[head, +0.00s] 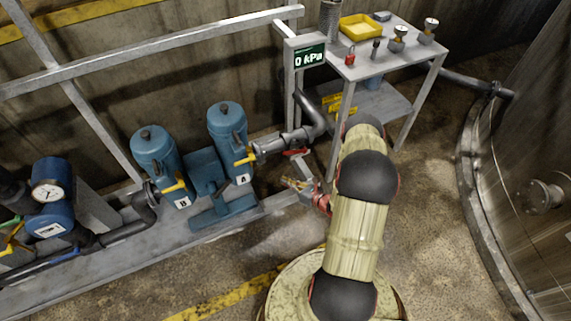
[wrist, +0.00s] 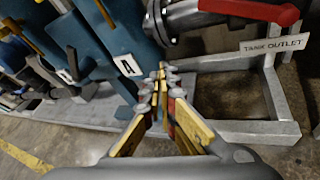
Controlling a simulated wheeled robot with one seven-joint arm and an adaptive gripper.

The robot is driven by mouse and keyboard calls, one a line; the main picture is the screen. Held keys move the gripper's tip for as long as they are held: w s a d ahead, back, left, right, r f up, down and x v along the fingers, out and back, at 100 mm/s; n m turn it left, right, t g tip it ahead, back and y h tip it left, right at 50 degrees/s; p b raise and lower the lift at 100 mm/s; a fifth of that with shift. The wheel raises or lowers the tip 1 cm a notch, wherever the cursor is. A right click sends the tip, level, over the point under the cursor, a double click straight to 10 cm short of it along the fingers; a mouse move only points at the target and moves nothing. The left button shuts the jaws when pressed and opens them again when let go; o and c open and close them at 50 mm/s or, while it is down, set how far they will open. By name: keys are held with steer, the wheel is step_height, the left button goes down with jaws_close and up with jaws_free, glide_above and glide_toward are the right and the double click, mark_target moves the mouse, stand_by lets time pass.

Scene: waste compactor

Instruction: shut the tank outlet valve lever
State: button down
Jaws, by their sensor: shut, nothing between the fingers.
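The tank outlet valve lever is red (wrist: 250,14) and shows at the top right of the wrist view, above a white "TANK OUTLET" label (wrist: 275,44). It sticks out to the right, beside the grey flanged valve body (wrist: 187,16). In the head view the red lever (head: 296,152) sits just below the pipe, right of pump A. My gripper (head: 288,183) is below and slightly left of the lever, apart from it. In the wrist view my gripper's fingertips (wrist: 162,72) are together, left of and below the lever, with nothing between them.
Blue pumps A (head: 228,130) and B (head: 155,155), with yellow levers, stand left of my gripper. A grey frame (wrist: 245,130) lies under the valve. A small table (head: 395,62) with a yellow tray (head: 361,27) stands behind. The display (head: 310,57) reads 0 kPa.

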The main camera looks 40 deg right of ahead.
mark_target(295, 151)
steer(key=s+d+m+h, duration=0.2)
steer(key=d+m+h, duration=0.2)
steer(key=d, duration=0.2)
steer(key=f+b+x, duration=0.1)
steer(key=b+x, duration=0.3)
steer(key=x, duration=0.6)
steer(key=shift+d+r+b, duration=0.1)
steer(key=shift+d+r, duration=0.15)
steer(key=shift+r, duration=0.4)
steer(key=shift+d+r+b, duration=0.1)
steer(key=shift+d+r, duration=0.1)
steer(key=shift+r, duration=0.4)
steer(key=shift+d+r+b, duration=0.1)
steer(key=shift+d+r, duration=0.15)
steer(key=shift+r, duration=0.4)
steer(key=shift+s, duration=0.1)
